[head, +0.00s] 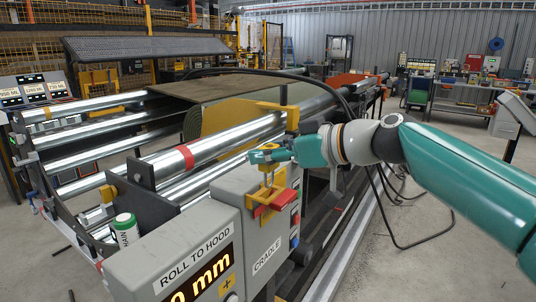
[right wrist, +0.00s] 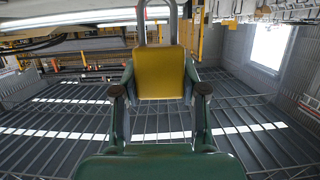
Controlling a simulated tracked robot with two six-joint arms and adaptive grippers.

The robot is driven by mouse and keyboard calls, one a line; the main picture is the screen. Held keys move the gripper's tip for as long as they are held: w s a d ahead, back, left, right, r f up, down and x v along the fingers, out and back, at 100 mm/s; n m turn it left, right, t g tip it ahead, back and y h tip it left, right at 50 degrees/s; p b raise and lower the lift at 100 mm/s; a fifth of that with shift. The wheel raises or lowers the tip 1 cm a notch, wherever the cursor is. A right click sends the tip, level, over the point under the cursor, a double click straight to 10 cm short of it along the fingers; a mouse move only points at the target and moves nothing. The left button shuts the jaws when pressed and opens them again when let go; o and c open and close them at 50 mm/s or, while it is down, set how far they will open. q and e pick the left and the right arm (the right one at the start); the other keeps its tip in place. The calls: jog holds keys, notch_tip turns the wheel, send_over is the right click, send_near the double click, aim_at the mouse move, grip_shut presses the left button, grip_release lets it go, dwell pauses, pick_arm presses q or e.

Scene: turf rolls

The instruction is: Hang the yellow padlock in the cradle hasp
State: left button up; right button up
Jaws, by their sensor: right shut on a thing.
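The yellow padlock (right wrist: 160,72) is between the fingers of my right gripper (right wrist: 160,92) in the right wrist view. Its grey shackle (right wrist: 141,22) points away from the gripper, and its far end is cut off by the top edge. In the head view my right gripper (head: 268,155) is above the grey cradle box (head: 262,236). The cradle hasp, with red and yellow parts (head: 271,202), is on that box, just below the gripper. My left gripper is out of view.
A control panel labelled ROLL TO HOOD (head: 196,256) stands in front of the shiny rollers (head: 190,155). A white and green canister (head: 126,229) stands left of it. Black cables (head: 397,245) lie on the floor at right. Open floor lies beyond, below my right arm.

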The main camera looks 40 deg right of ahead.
aim_at(271, 176)
jog(key=shift+b, duration=0.3)
dwell(0.9)
jog(key=shift+f+b, duration=2.55)
jog(key=shift+b, duration=0.25)
jog(key=o, duration=1.3)
jog(key=v, duration=1.2)
jog(key=shift+s+a, duration=0.1)
